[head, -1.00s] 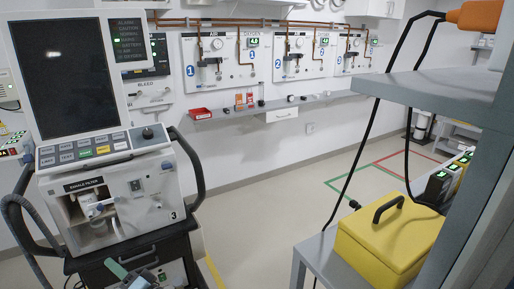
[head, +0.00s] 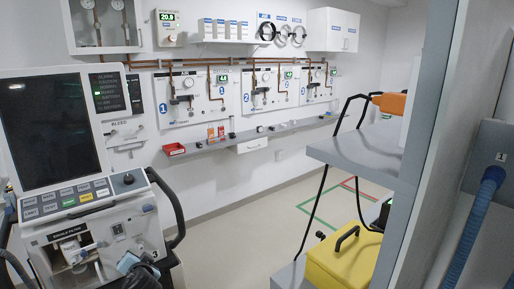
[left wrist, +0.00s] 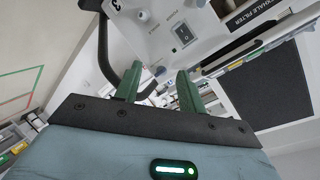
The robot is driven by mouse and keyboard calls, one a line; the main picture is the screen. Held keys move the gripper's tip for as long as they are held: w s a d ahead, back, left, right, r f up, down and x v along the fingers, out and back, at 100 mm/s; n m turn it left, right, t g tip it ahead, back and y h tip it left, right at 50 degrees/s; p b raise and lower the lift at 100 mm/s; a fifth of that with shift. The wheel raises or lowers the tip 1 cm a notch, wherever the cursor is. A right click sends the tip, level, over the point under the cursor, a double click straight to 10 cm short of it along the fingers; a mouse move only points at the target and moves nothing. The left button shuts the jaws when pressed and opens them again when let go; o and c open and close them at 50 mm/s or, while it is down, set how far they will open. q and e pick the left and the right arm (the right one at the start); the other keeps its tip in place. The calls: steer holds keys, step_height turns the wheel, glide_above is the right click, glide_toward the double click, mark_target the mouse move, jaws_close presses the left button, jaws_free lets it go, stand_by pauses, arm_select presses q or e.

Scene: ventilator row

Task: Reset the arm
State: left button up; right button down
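My left gripper shows in the left wrist view (left wrist: 160,70). Its two green fingers stand apart with nothing between them, below the front of a ventilator. In the head view a grey-blue part of my left arm shows low in front of ventilator 3 (head: 85,205), at its lower right; the fingers cannot be made out there. I cannot tell whether it touches the ventilator. My right gripper is in neither view.
A yellow box (head: 345,258) with a black handle sits on a low shelf at right. A grey shelf (head: 350,150) is above it. A red tray (head: 174,149) lies on the wall ledge. A blue hose (head: 478,215) hangs at far right. Floor between is clear.

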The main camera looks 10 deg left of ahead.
arm_select(q)
steer(key=w+d+r+m+t+h, duration=0.1)
steer(key=w+d+r+t+h, duration=0.1)
steer(key=w+d+t+h, duration=0.5)
steer(key=s+d+f+g+h, duration=0.25)
steer(key=s+d+f, duration=0.55)
steer(key=s, duration=0.4)
steer(key=s+d+f+g+h, duration=0.1)
steer(key=s+d+f+g, duration=0.2)
steer(key=s+d+f, duration=0.6)
steer(key=s+d+f+g, duration=0.1)
steer(key=s+d, duration=0.1)
steer(key=s, duration=1.1)
steer(key=s+d+f+g+h, duration=0.1)
steer(key=s+d+f, duration=0.1)
steer(key=s, duration=1.1)
steer(key=shift+d+f+n+g, duration=0.25)
steer(key=shift+d+n+g, duration=0.1)
steer(key=shift+d+n, duration=0.1)
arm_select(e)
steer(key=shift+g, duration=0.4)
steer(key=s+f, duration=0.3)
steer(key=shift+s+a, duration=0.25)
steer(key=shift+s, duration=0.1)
arm_select(q)
steer(key=shift+s, duration=0.15)
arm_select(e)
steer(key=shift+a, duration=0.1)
